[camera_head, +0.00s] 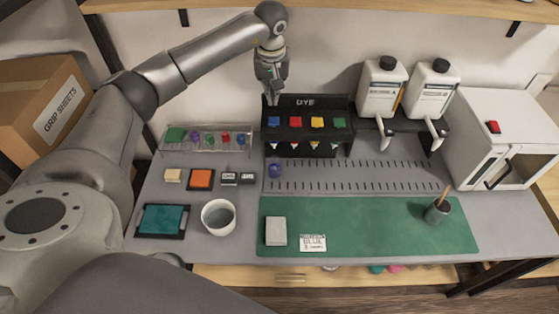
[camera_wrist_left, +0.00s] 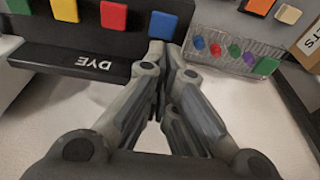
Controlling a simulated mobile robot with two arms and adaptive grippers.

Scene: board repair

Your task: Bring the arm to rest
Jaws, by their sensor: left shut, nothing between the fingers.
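My left arm comes in from the left in the head view and reaches over the back of the bench. Its gripper (camera_head: 272,92) points down above the left end of the black dye dispenser (camera_head: 305,102). The gripper is shut and empty. In the left wrist view the fingers (camera_wrist_left: 168,48) meet near the blue button (camera_wrist_left: 163,24) of the dispenser; I cannot tell whether they touch it. My right gripper is in neither view.
Left of the dispenser stands a clear rack (camera_head: 206,148) of coloured pieces. White bottles (camera_head: 382,85) and a white oven-like box (camera_head: 500,140) stand to the right. A green mat (camera_head: 370,215), a white cup (camera_head: 218,217) and a teal pad (camera_head: 162,219) lie in front. A shelf hangs above.

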